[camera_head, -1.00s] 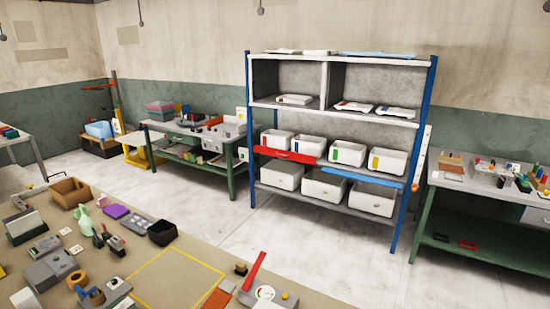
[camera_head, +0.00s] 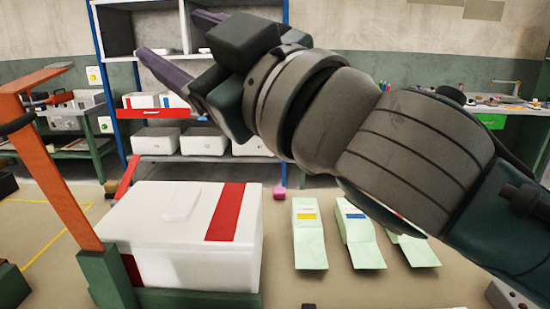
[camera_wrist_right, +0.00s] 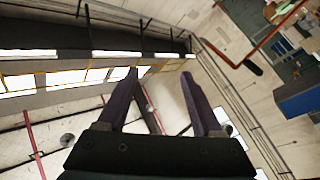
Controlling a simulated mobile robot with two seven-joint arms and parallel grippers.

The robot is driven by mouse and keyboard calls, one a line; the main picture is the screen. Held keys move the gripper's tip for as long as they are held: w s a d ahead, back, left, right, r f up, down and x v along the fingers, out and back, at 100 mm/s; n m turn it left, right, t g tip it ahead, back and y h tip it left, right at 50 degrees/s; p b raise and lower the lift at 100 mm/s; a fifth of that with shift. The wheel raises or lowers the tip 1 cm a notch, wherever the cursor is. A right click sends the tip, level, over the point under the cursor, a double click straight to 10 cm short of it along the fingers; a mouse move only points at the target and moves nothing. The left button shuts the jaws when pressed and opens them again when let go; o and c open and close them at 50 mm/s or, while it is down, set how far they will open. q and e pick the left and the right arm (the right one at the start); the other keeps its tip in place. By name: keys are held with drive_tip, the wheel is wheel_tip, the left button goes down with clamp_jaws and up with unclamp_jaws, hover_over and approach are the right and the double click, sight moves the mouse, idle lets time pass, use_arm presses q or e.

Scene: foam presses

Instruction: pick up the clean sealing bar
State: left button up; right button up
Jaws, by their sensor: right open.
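My right gripper (camera_head: 178,38) is raised high in the head view, in front of the shelving, with its two dark fingers apart and nothing between them. It also shows open and empty in the right wrist view (camera_wrist_right: 160,80), facing the walls and ceiling of the room. I cannot pick out the clean sealing bar in either view. My right arm hides part of the bench's right side and the room behind it. My left gripper is not in view.
A white lidded box (camera_head: 180,215) with red stripes stands in front, beside an orange upright arm (camera_head: 55,165) on a green base. Several pale green packets (camera_head: 309,235) lie to its right on the tan bench. Blue-post shelving (camera_head: 108,85) with white bins stands behind.

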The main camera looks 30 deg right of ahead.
drive_tip(key=s+a+f+n+g+y+b, duration=0.3)
drive_tip(key=a+f+n+g+y+b, duration=0.5)
drive_tip(key=a+n+y, duration=0.45)
drive_tip(key=n+g+h+b, duration=0.8)
drive_tip(key=g+h+b, duration=0.3)
drive_tip(key=h, duration=0.7)
hover_over(310, 307)
drive_tip(key=shift+g, duration=0.5)
drive_tip(key=f, duration=2.4)
drive_tip(key=shift+w+a+p, duration=0.15)
drive_tip(key=shift+a+p, duration=0.15)
drive_tip(key=shift+a, duration=0.1)
drive_tip(key=f, duration=0.3)
drive_tip(key=shift+d+f+m, duration=0.15)
drive_tip(key=shift+d+m, duration=0.1)
drive_tip(key=shift+d, duration=0.15)
wheel_tip(310, 307, down, 6)
drive_tip(key=shift+f+b, duration=0.1)
drive_tip(key=shift+b, duration=0.2)
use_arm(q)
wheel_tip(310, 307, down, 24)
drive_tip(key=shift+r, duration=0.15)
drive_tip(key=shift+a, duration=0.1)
